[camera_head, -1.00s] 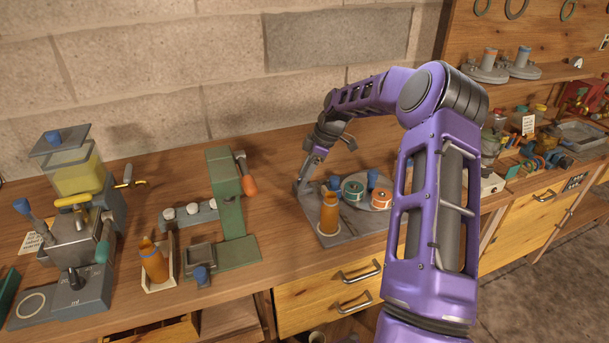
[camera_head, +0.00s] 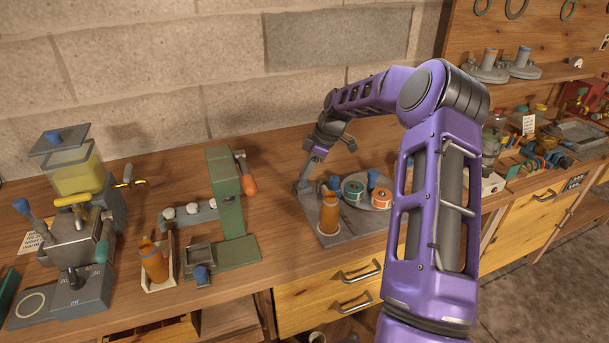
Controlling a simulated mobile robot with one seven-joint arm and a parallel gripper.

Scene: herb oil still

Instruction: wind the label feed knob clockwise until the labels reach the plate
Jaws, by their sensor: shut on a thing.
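The label feeder is a grey plate (camera_head: 345,238) on the bench, with a round grey disc (camera_head: 381,204) carrying a green-rimmed roll (camera_head: 352,190) and an orange-rimmed roll (camera_head: 379,196). Blue pegs (camera_head: 372,178) stand by the rolls. An orange bottle (camera_head: 329,214) stands upright at the plate's front left. My gripper (camera_head: 305,183) points down at the plate's back left corner, left of the rolls. It is shut on what seems to be the label feed knob, which is small and mostly hidden by the jaws. I cannot make out the label strip or how far it reaches.
A green press (camera_head: 225,200) with an orange handle stands to the left. A second orange bottle (camera_head: 154,260) sits in a pale tray further left, beside a grey machine (camera_head: 78,240). My own arm covers the bench right of the rolls. Bare wood lies between press and feeder.

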